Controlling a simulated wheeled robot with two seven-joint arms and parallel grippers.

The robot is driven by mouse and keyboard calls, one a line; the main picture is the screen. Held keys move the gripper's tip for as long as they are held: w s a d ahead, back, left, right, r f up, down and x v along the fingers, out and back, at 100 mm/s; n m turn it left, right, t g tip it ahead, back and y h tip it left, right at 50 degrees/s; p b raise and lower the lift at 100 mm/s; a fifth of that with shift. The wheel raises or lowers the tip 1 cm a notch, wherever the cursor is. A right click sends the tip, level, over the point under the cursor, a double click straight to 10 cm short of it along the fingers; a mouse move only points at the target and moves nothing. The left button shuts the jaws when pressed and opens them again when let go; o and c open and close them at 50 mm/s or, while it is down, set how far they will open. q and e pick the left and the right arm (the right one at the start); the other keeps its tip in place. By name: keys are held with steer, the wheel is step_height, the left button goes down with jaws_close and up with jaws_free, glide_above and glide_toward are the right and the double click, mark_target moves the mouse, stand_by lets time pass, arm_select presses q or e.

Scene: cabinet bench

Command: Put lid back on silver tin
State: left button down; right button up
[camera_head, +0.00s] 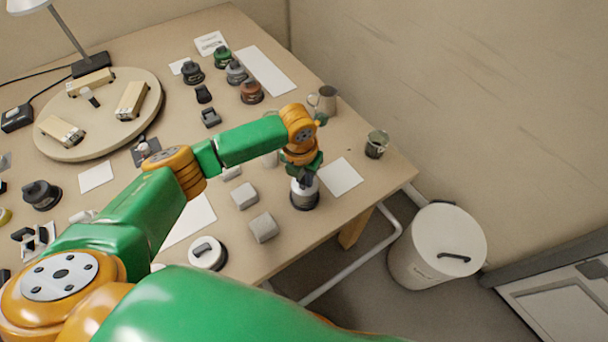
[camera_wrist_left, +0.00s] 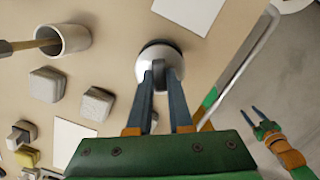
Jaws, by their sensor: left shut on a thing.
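The silver tin (camera_head: 304,200) stands upright near the table's right front edge. My left gripper (camera_head: 305,178) is directly above it, pointing down. In the left wrist view my left gripper (camera_wrist_left: 167,88) is shut on the grey grip of the pale round lid (camera_wrist_left: 150,66). The lid is over the tin, and a dark rim shows past its far edge. I cannot tell whether the lid is fully seated. My right gripper (camera_wrist_left: 258,114) shows small at the right of the left wrist view, its fingers apart and empty, away from the table.
Small grey blocks (camera_head: 263,227) and a white lidded tin (camera_head: 208,253) lie left of the silver tin. A white sheet (camera_head: 341,177), a metal jug (camera_head: 324,100) and a glass jar (camera_head: 376,144) are near it. A white bin (camera_head: 420,255) stands on the floor beyond the edge.

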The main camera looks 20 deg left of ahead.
arm_select(q)
steer(key=shift+s, duration=0.1)
steer(key=shift+r+p, duration=0.1)
steer(key=shift+p, duration=0.25)
stand_by(0.7)
steer(key=shift+f, duration=0.2)
stand_by(0.9)
steer(key=shift+p, duration=0.45)
steer(key=shift+c, duration=1.4)
jaws_free()
